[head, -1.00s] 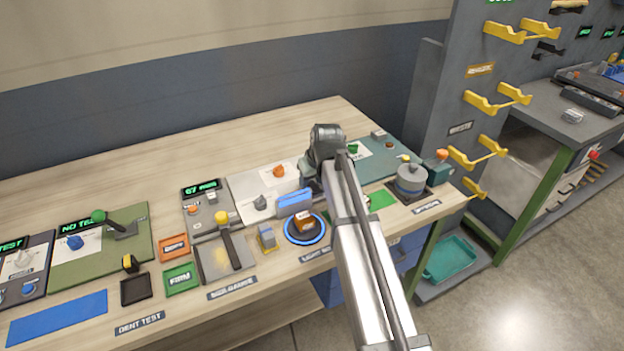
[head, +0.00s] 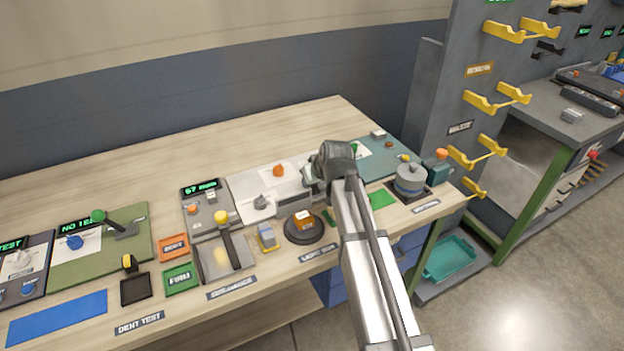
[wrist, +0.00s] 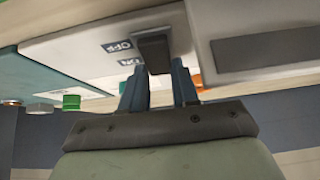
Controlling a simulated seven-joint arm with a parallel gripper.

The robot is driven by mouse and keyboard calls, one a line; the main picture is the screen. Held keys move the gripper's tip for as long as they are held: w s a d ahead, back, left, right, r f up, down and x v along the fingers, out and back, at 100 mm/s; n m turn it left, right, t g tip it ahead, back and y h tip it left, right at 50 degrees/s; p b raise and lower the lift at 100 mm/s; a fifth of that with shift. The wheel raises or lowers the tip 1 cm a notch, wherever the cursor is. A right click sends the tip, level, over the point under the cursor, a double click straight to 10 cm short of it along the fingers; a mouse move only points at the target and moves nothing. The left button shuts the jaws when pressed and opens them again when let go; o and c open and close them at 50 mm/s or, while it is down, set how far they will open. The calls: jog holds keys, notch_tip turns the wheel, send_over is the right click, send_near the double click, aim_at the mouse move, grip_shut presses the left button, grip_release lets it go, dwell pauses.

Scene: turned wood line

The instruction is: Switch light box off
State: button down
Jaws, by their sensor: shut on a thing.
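The white light box (head: 243,187) stands on the bench in the head view. Its front panel (head: 293,204) is grey and unlit, and shows as a dark grey strip in the wrist view (wrist: 265,53). The round stand (head: 304,235) in front holds an orange-brown block and has a dark rim. In the wrist view, a dark switch lever (wrist: 153,50) sits beside the OFF and ON labels, close to OFF. My gripper (wrist: 160,76) is shut on this switch lever, with a blue finger on each side. In the head view my arm hides the switch and fingertips.
A grey cylinder device (head: 410,180) stands to the right of my arm. A gauge with a yellow-knobbed lever (head: 222,218) stands to the left. Yellow hooks (head: 497,103) stick out of the grey rack at the right. The back of the bench is clear.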

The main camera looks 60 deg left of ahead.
dwell(0.3)
jog(key=c, duration=0.8)
grip_release()
jog(key=shift+c, duration=0.2)
jog(key=v, duration=1.3)
jog(key=shift+d+r, duration=0.25)
jog(key=shift+d, duration=0.1)
